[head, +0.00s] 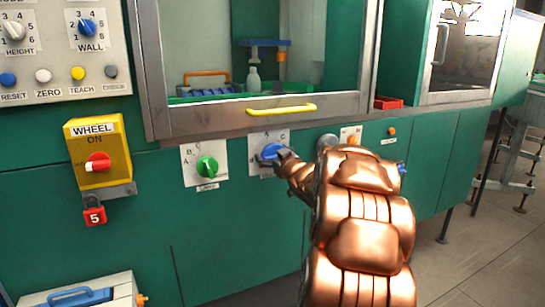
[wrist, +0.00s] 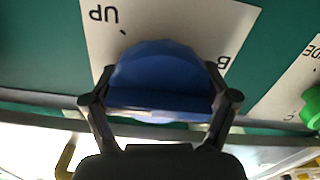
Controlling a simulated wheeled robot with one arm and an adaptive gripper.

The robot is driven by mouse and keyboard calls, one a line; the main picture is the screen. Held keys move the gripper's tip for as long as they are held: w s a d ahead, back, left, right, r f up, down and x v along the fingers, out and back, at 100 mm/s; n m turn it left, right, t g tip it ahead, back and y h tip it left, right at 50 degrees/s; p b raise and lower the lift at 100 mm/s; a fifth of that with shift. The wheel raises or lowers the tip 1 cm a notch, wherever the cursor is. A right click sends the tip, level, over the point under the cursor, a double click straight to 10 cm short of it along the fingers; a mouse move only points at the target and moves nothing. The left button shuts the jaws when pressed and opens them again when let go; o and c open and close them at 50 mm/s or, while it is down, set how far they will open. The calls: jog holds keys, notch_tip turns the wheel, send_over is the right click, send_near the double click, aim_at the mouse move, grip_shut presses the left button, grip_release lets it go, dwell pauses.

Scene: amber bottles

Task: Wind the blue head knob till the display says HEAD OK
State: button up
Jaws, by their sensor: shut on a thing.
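A blue knob (head: 269,151) sits on a white lettered plate (head: 256,138) on the green machine front, below the window. My gripper (head: 284,157) is shut on this knob. In the wrist view the dark fingers of my gripper (wrist: 160,112) hold the knob (wrist: 158,75) from both sides. The plate (wrist: 105,38) there shows an upside-down "UP" and a "B". Most of the plate's lower lettering is hidden in the head view. I see no display with readable text in either view.
A green knob (head: 207,167) is on a plate just left. A yellow WHEEL switch box (head: 97,150) with a red padlock (head: 94,212) is further left. A yellow handle (head: 281,109) sticks out above the blue knob. A grey control panel (head: 60,55) is at upper left.

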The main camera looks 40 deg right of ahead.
jog(key=n+b, duration=0.2)
jog(key=n, duration=0.3)
jog(key=shift+n, duration=0.3)
dwell(0.4)
jog(key=o, duration=1)
jog(key=shift+c, duration=0.2)
jog(key=v, duration=1.2)
jog(key=shift+a, duration=0.1)
